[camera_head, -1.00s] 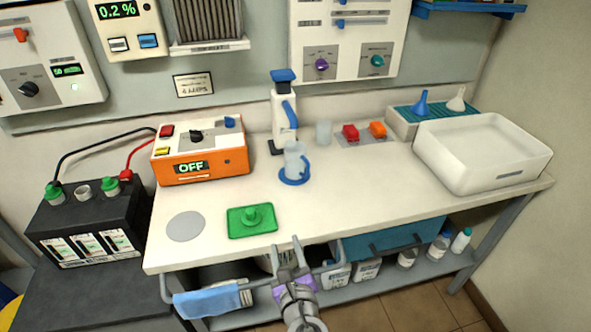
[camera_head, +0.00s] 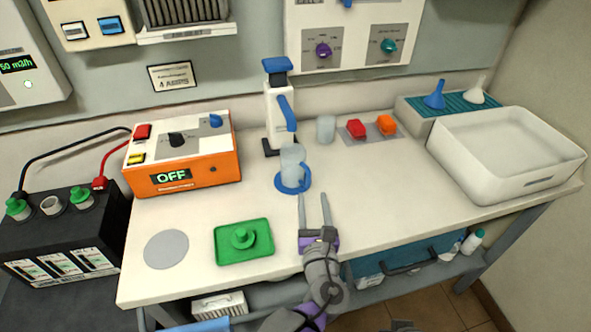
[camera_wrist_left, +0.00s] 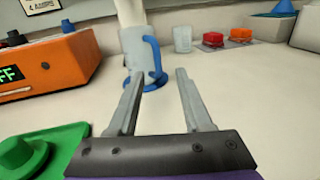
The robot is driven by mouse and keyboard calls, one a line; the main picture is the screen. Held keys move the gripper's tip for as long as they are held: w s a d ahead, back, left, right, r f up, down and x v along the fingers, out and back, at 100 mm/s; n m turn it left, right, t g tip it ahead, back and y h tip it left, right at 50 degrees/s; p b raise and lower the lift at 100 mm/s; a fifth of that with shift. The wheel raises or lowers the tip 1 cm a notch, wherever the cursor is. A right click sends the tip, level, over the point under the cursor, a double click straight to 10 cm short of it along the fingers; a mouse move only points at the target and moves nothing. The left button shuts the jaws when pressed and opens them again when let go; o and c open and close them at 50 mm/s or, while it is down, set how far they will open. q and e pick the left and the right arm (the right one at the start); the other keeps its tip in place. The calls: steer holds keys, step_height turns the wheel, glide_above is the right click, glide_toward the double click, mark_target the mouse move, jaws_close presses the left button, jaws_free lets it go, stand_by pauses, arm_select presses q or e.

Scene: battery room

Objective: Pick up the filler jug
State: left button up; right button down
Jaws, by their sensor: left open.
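The filler jug (camera_head: 292,160) is a translucent pale cup with a blue handle. It stands upright on a blue round base or ring on the white bench, in front of a white dispenser (camera_head: 280,115) with a blue top and lever. In the left wrist view the jug (camera_wrist_left: 138,52) is just beyond the fingertips, its blue handle on the right side. My left gripper (camera_head: 314,197) is open and empty, low over the bench in front of the jug, its fingers pointing at it. In the left wrist view my left gripper (camera_wrist_left: 160,78) is apart from the jug. My right gripper is not visible.
A green tray (camera_head: 262,240) with a green knobbed cap lies left of the gripper. An orange OFF unit (camera_head: 225,170) stands left of the jug. A clear cup (camera_head: 326,129) and red and orange blocks stand behind right. A white basin (camera_head: 455,165) is at right.

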mark_target(308, 183)
arm_select(q)
steer(key=w, duration=0.3)
steer(key=w+a, duration=0.1)
steer(key=w, duration=0.1)
steer(key=shift+w+f, duration=0.15)
steer(key=shift+f, duration=0.1)
jaws_close()
stand_by(1.2)
